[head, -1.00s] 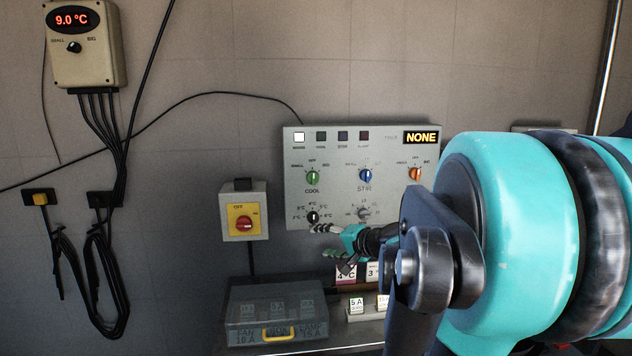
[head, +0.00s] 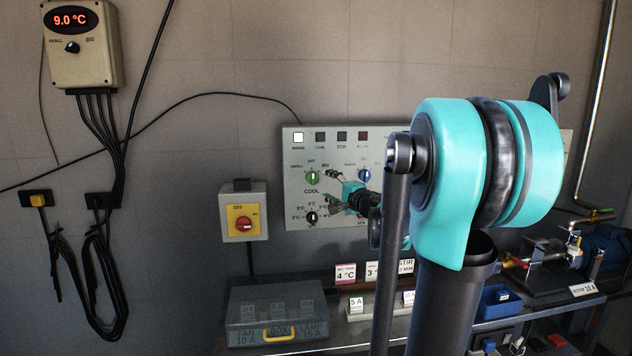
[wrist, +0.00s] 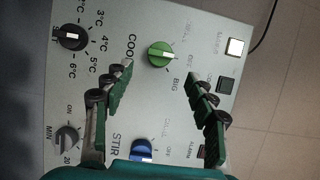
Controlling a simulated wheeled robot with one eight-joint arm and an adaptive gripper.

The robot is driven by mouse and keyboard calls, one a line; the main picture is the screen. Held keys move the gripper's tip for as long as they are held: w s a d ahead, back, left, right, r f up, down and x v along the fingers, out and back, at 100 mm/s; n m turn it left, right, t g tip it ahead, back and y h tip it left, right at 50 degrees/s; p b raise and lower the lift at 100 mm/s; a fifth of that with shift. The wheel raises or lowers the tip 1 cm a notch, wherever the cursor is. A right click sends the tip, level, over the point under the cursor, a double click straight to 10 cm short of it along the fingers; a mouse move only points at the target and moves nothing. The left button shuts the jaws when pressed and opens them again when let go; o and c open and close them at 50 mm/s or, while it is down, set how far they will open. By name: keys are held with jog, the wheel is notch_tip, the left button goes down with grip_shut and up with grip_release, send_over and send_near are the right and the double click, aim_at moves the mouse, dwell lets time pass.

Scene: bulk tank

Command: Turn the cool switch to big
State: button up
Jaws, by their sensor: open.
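The green COOL knob (head: 312,177) is on the left of the grey control panel (head: 293,158), with OFF marked above it, SMALL at left and BIG at right. Its handle appears to point toward OFF. My gripper (head: 332,190) is open in front of the panel, just right of and below the knob. In the wrist view the knob (wrist: 160,54) lies ahead of my gripper (wrist: 162,72), between the lines of its two spread fingers. No contact shows. The BIG label is readable between the fingers.
The blue STIR knob (wrist: 143,150) and a black temperature dial (wrist: 72,37) lie close to my fingers. The first panel lamp (head: 298,137) is lit white. A yellow switch box (head: 243,220) with a red knob is left of the panel. A thermostat (head: 82,45) reads 9.0 °C.

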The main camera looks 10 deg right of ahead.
aim_at(314, 179)
jog(key=x, duration=0.8)
jog(key=c, duration=1.2)
